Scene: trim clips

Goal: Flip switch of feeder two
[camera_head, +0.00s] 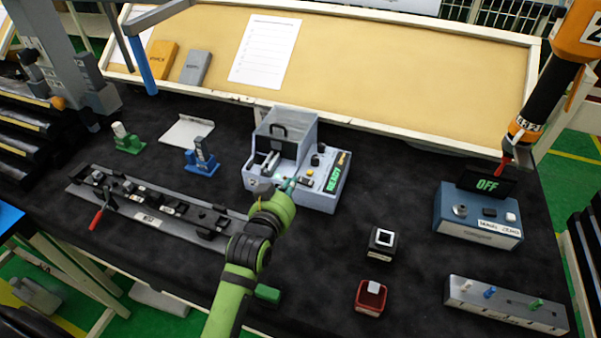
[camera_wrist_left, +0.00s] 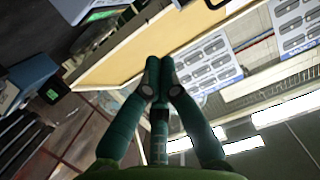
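A light blue-grey feeder (camera_head: 318,203) stands in the middle of the dark table, with a clear-lidded bin, a small control panel and a lit green READY display (camera_head: 334,173). A small "2" label shows at its front left. My left gripper (camera_head: 288,186), on a green arm, is in front of the feeder. Its teal fingertips overlap the panel edge in the head view; I cannot tell whether they touch it. In the left wrist view the fingers (camera_wrist_left: 159,80) meet at the tips with nothing visible between them. The switch cannot be made out clearly. My right gripper is not in view.
A blue box (camera_head: 475,227) with an OFF display stands at right, under a hanging orange-and-black tool (camera_head: 533,108). A grey rail fixture (camera_head: 150,217) lies at left. Small black (camera_head: 382,241) and red (camera_head: 370,297) blocks stand front right, with a grey strip (camera_head: 507,308) beyond.

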